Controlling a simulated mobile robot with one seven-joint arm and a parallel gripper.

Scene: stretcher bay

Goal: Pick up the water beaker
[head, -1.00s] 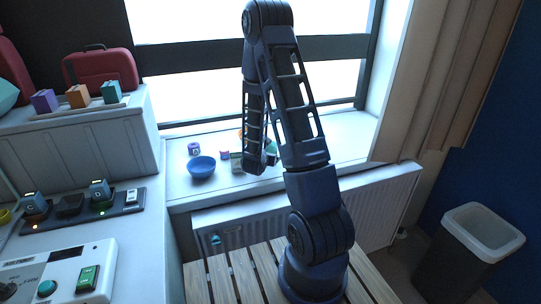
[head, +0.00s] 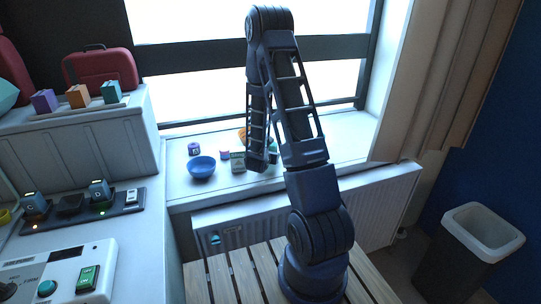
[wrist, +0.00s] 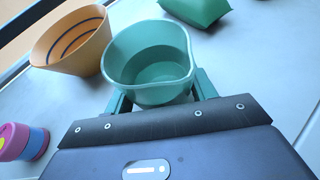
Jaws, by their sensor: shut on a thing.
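The water beaker is a teal cup with a pouring lip (wrist: 150,62), upright in the middle of the wrist view and seen from above. It looks empty inside as far as I can tell. My gripper (wrist: 160,95) has a finger at each side of the beaker and is shut on it. I cannot tell whether the beaker's base touches the sill. In the head view my forearm hangs down over the window sill and largely hides the gripper and beaker.
An orange bowl-like cup (wrist: 72,42) stands close left of the beaker. A green pouch-like thing (wrist: 196,8) lies behind it. A pink-and-blue jar (wrist: 22,142) is at lower left. On the window sill (head: 325,140) a blue bowl (head: 201,167) sits left; the right part is clear.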

